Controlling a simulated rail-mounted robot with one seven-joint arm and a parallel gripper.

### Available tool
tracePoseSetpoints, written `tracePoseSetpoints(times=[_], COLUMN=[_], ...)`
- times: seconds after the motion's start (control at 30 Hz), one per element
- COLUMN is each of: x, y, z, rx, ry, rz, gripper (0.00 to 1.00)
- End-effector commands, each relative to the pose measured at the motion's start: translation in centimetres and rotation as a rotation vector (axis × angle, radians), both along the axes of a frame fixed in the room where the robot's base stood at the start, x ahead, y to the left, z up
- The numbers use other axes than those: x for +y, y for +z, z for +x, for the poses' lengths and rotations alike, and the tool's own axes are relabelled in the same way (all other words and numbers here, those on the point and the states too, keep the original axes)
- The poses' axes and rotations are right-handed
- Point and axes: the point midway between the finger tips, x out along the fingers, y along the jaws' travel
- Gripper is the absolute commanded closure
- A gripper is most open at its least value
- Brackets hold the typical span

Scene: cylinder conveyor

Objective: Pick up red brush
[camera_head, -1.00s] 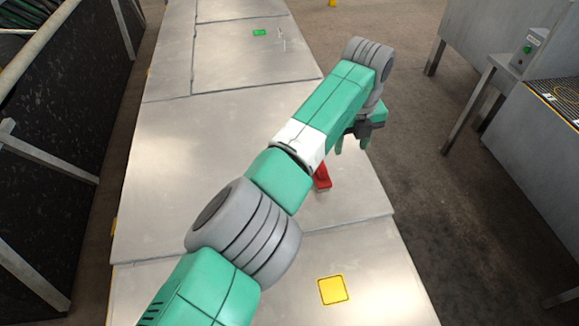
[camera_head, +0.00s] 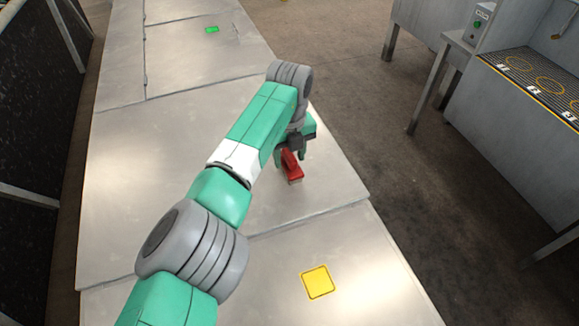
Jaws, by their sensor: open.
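The red brush (camera_head: 293,171) stands on the metal table (camera_head: 335,190), right of the middle of the picture. Its top end leans up to the left, and its block-like lower end rests near the table surface. My gripper (camera_head: 305,156) is at the brush, with its green fingertips pointing down around or just behind the brush's upper part. The fingers look open. My arm and the brush hide part of the fingers, so I cannot tell whether they touch it.
A yellow square (camera_head: 318,282) lies on the nearer table section. A green piece (camera_head: 211,29) lies at the far end. A workbench with a black ringed mat (camera_head: 535,78) stands at the right, across open floor (camera_head: 380,150). The table around the brush is clear.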

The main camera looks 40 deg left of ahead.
Motion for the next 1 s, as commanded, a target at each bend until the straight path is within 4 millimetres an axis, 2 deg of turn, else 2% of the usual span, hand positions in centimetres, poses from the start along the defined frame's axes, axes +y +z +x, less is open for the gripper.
tracePoseSetpoints(times=[0.17,0.27,0.4,0.43,0.77,1.0], x=[0.0,0.0,0.0,0.0,0.0,-0.1], y=[-0.1,0.0,0.0,0.0,0.5,4.0], z=[0.1,0.1,0.1,0.1,0.1,-0.1], rx=[-0.002,-0.002,-0.002,-0.002,-0.003,-0.003], ry=[-0.001,-0.001,-0.001,-0.001,-0.001,-0.002], rz=[0.000,0.000,0.000,0.000,0.001,0.000], gripper=[0.55,0.70,0.98,1.00,1.00,1.00])
